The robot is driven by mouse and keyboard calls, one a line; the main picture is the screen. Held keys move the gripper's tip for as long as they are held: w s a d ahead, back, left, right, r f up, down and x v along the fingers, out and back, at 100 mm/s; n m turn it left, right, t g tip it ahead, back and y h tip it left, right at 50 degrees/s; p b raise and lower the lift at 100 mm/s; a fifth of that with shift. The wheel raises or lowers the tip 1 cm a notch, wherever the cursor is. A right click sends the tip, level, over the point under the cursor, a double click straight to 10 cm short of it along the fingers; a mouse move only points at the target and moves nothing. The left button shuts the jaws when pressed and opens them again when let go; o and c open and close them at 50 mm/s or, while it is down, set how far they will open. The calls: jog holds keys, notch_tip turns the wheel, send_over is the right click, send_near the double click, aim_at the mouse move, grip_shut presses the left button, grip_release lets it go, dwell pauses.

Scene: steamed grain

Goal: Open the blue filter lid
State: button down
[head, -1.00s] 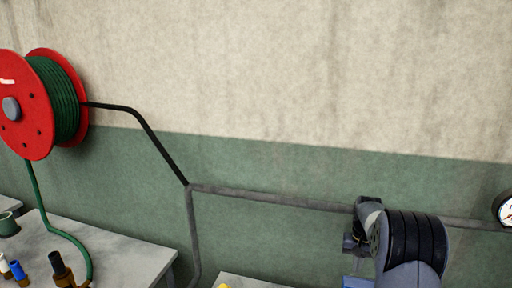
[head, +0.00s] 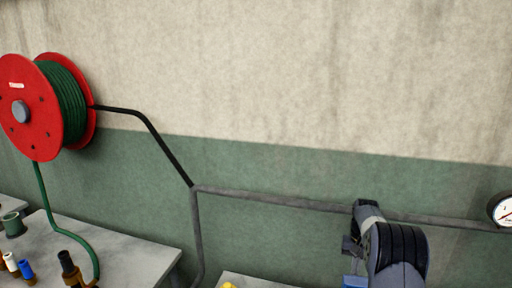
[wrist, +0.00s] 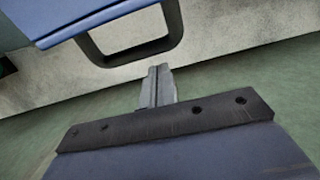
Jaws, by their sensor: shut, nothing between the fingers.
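In the wrist view, a blue panel (wrist: 75,20), which looks like the blue filter lid, fills the top left. A dark looped handle (wrist: 130,50) hangs from its edge. My gripper (wrist: 158,70) points at the handle with its two fingers together and empty. The fingertips appear just below the handle's lower bar; I cannot tell whether they touch it. In the head view, a small piece of blue (head: 354,282) shows at the bottom edge beside my arm, and the rest is cut off or hidden.
A grey pipe (head: 270,200) runs along the wall to a round gauge (head: 502,210) at right. A red hose reel (head: 30,110) hangs at left above a grey table (head: 130,250) with several small bottles. Open wall lies above my arm.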

jog(key=w+d+r+b, duration=0.1)
jog(key=w+r, duration=0.2)
jog(key=r, duration=0.6)
jog(key=shift+w, duration=0.2)
jog(key=shift+a, duration=0.1)
